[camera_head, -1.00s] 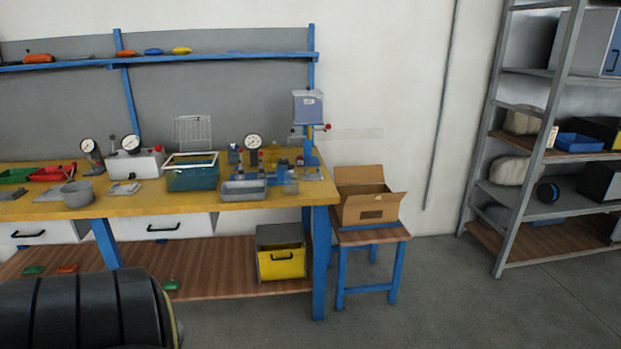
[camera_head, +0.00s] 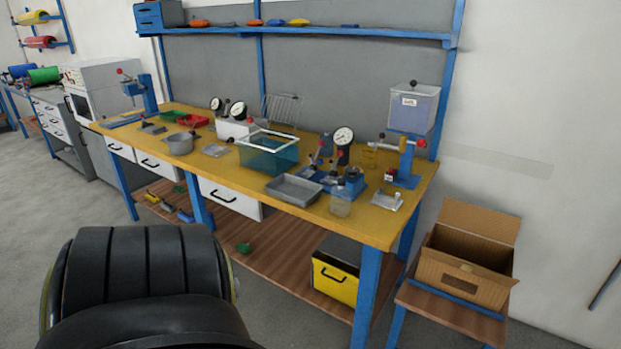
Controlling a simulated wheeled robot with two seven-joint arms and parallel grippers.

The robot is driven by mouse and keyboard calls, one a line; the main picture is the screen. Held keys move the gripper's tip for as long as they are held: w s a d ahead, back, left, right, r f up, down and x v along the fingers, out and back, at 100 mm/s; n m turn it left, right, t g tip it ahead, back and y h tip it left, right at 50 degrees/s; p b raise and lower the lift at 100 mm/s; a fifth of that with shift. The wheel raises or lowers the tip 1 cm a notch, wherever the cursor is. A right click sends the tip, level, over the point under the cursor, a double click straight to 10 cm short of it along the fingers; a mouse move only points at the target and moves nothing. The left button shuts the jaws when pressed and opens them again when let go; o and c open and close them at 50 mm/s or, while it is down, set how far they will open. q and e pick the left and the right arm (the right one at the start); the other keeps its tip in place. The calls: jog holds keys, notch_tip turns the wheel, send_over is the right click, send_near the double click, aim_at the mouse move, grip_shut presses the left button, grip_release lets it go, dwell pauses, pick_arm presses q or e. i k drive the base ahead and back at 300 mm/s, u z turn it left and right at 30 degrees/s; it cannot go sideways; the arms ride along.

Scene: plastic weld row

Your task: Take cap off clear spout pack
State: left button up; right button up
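Neither of my grippers is in view. A small clear container (camera_head: 341,204) stands near the front edge of the yellow-topped bench (camera_head: 375,227), in front of a blue fixture (camera_head: 349,184). It may be the clear spout pack, but it is too small to tell, and I cannot make out a cap on it. A translucent box with a dark knob on top (camera_head: 413,108) is mounted above the bench's right end.
On the bench stand a grey tray (camera_head: 294,189), a teal bin (camera_head: 268,153), a round gauge (camera_head: 343,137) and a grey pot (camera_head: 179,144). An open cardboard box (camera_head: 464,277) sits on a low stand at the right.

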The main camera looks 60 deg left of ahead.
aim_at(340, 197)
jog(key=u, duration=1.15)
jog(key=i, duration=1)
jog(key=u, duration=1.05)
